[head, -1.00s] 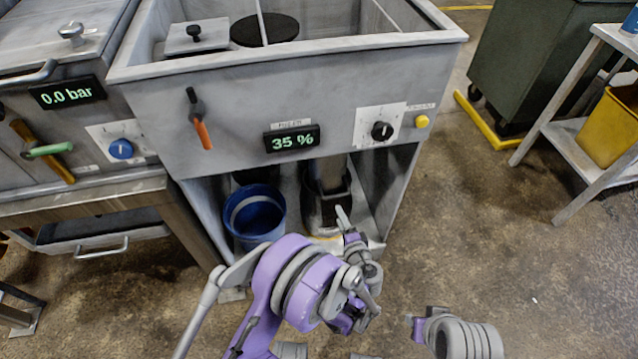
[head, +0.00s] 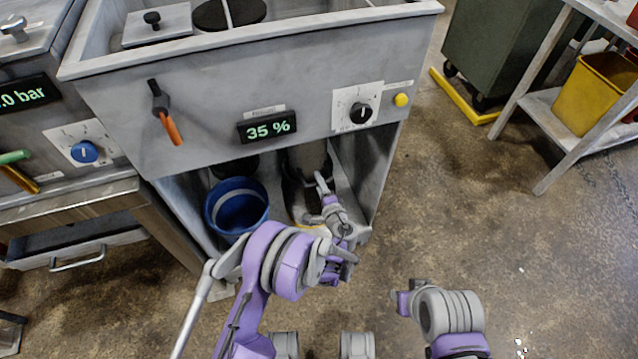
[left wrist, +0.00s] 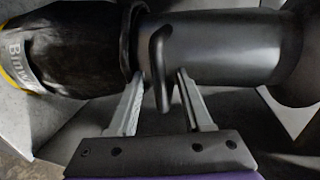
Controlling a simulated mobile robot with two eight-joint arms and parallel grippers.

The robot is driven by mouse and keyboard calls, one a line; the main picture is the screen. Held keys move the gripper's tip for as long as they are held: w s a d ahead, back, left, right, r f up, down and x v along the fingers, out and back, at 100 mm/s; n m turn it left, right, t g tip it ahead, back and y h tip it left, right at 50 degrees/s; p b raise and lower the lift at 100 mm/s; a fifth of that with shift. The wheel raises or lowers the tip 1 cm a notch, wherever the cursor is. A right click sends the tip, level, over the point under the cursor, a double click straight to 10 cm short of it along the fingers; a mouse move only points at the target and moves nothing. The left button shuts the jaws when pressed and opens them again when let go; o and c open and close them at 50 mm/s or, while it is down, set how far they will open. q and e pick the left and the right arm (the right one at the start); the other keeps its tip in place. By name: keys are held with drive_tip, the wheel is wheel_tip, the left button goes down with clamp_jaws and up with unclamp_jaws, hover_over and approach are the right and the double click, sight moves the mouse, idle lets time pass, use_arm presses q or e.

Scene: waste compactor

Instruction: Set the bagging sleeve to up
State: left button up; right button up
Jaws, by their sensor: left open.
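The bagging sleeve (head: 308,158) is a grey metal tube in the open bay under the hopper. In the left wrist view, the sleeve (left wrist: 225,48) lies sideways across the picture, its end meeting the rim of a black bag or bin (left wrist: 75,50). A dark bar-like handle (left wrist: 160,55) stands out from the tube. My left gripper (head: 322,190) reaches into the bay, in front of the tube. In the left wrist view, my left gripper (left wrist: 159,78) is open, one finger on each side of the handle, with gaps visible.
A blue bucket (head: 237,208) stands in the bay left of my gripper. The panel above holds an orange-tipped lever (head: 170,128), a 35 % display (head: 267,127), a black knob (head: 360,112) and a yellow button (head: 401,100). Open floor lies to the right.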

use_arm(q)
drive_tip(key=shift+w+a, duration=0.1)
drive_tip(key=shift+w, duration=0.1)
drive_tip(key=shift+c, duration=0.3)
clamp_jaws()
idle(1.0)
